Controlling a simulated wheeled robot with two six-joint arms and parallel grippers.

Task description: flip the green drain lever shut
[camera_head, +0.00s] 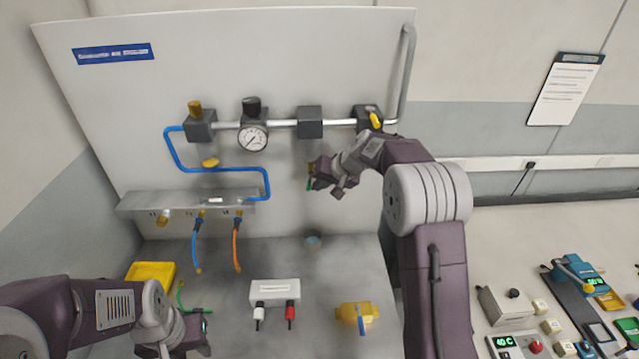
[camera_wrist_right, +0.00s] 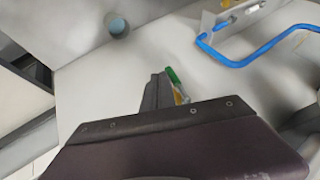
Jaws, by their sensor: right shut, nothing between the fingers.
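The green drain lever (camera_head: 309,184) shows as a small green piece at the left edge of my right gripper in the head view, below the pipe on the upright panel. In the right wrist view the green lever (camera_wrist_right: 173,75) lies right beside the finger, with a brass-coloured part (camera_wrist_right: 180,97) under it. My right gripper (camera_head: 325,180) is shut and empty, close against the lever; I cannot tell whether they touch. The gripper hides much of the valve. My left gripper (camera_head: 188,332) is low at the left over the bench, and its jaws are unclear.
A pipe with a gauge (camera_head: 252,138) and a yellow lever (camera_head: 376,118) runs above. Blue tubing (camera_head: 180,157) is at left. A small cup (camera_head: 312,240), a white block (camera_head: 274,292) and a yellow valve (camera_head: 357,313) are on the bench (camera_head: 330,277). A yellow tray (camera_head: 151,272) sits left.

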